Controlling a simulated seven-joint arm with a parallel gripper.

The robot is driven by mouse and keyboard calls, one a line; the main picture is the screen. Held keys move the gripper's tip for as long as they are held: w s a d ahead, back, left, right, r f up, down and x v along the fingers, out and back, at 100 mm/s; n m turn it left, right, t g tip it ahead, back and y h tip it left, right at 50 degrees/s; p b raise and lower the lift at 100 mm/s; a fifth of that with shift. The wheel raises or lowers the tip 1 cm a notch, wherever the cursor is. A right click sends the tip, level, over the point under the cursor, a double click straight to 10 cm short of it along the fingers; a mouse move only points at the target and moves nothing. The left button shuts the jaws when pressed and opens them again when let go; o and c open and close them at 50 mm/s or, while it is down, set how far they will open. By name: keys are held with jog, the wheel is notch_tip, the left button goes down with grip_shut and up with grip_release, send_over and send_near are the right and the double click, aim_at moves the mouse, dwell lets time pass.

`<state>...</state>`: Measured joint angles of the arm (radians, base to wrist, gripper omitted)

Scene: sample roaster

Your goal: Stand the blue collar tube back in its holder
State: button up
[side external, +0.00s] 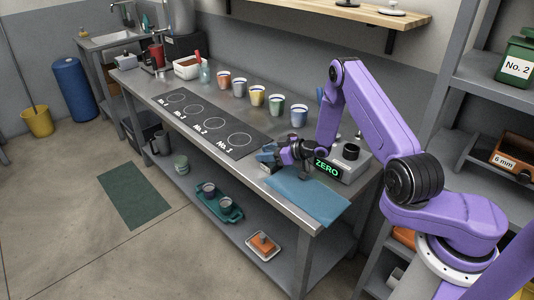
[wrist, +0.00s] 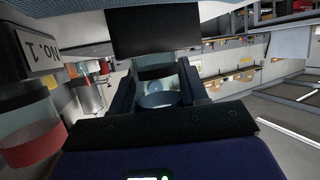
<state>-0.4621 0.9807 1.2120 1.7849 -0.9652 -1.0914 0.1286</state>
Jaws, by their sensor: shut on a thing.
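My gripper (side external: 276,155) is low over the front edge of the bench, pointing left, just left of the blue cloth. In the wrist view my gripper (wrist: 158,80) is shut on a pale tube with a blue ring, the blue collar tube (wrist: 157,99), which sits between the two dark fingers. The tube's far end and its tilt are hard to make out. In the side view the fingers mostly hide it. I cannot pick out the holder with certainty in either view.
A scale (side external: 345,163) reading ZERO stands behind the gripper. A jar with red contents (wrist: 28,130) is close at left in the wrist view.

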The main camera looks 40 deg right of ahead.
jog(key=shift+f, duration=0.1)
jog(key=o, duration=1.2)
jog(key=shift+c, duration=0.2)
